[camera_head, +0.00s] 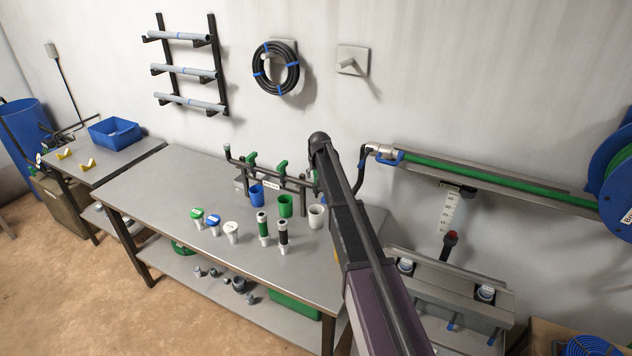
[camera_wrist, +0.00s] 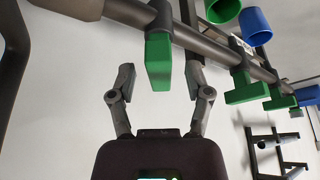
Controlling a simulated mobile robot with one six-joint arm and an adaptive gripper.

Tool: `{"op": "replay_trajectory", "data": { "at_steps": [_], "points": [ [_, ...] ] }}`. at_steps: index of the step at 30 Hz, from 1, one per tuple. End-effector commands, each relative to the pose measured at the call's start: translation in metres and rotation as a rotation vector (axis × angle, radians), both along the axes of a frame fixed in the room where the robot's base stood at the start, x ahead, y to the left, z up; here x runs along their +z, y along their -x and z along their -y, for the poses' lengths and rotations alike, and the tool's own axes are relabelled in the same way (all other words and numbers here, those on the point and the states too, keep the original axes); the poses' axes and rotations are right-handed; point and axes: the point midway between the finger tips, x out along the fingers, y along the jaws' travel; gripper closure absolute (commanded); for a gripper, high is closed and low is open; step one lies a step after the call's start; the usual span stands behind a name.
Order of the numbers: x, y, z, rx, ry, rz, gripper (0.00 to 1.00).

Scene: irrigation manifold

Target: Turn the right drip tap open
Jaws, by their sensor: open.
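A dark manifold pipe with green tap handles stands along the back of the bench. In the head view the left tap (camera_head: 252,159) and the middle tap (camera_head: 281,168) show, while my arm hides most of the right tap. In the wrist view the right drip tap's green handle (camera_wrist: 158,60) is between the fingers of my gripper (camera_wrist: 161,78). The gripper is open, with a visible gap on each side of the handle. The middle tap (camera_wrist: 246,88) and left tap (camera_wrist: 279,97) are farther right there. My gripper is hidden in the head view.
Blue (camera_head: 257,195), green (camera_head: 285,206) and white (camera_head: 317,216) cups stand in front of the manifold. A green hose rail (camera_head: 470,168) runs along the wall at right.

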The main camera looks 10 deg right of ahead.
Motion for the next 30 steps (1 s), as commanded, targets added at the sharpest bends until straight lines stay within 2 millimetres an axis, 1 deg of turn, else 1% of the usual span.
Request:
{"op": "replay_trajectory", "data": {
  "at_steps": [1, 6, 19, 20, 21, 23, 24, 26, 30],
  "points": [
    [-0.0060, -0.0019, 0.0001, 0.000, 0.000, 0.000, 0.36],
    [-0.0115, -0.0044, 0.0002, 0.000, 0.000, 0.000, 0.36],
    [-0.0124, -0.0053, 0.0002, 0.000, 0.000, 0.000, 0.36],
    [-0.0124, -0.0053, 0.0002, 0.000, 0.000, 0.000, 0.42],
    [-0.0124, -0.0053, 0.0001, 0.000, 0.000, 0.000, 0.54],
    [-0.0124, -0.0053, 0.0001, 0.000, 0.000, 0.000, 0.71],
    [-0.0124, -0.0053, 0.0001, 0.000, 0.000, 0.000, 0.83],
    [-0.0126, -0.0052, 0.0001, 0.000, 0.000, 0.000, 1.00],
    [-0.0126, -0.0052, 0.0001, 0.000, 0.000, 0.000, 1.00]
  ]
}}
